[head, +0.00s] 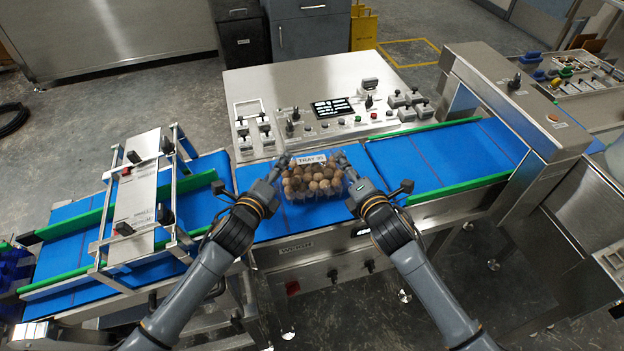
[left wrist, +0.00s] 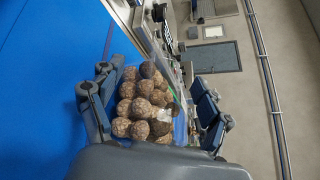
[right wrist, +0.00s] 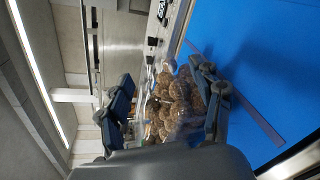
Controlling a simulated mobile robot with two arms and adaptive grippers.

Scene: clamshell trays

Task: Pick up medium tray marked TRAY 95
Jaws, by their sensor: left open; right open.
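The clear clamshell tray (head: 312,178) marked TRAY 95 sits on the blue belt in the middle of the head view. It is filled with several brown round items, and its white label is at the back top edge. My left gripper (head: 279,172) is open at the tray's left side. In the left wrist view the tray (left wrist: 146,103) lies between its spread fingers. My right gripper (head: 346,170) is open at the tray's right side. In the right wrist view the tray (right wrist: 174,105) shows between its fingers. I cannot tell whether any finger touches the tray.
The weighing section's blue belt (head: 262,180) has free room left of the tray. A control panel (head: 325,110) with knobs and a display stands behind it. A metal frame (head: 140,185) spans the left belt. A steel housing (head: 500,90) and green rails (head: 460,188) are at the right.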

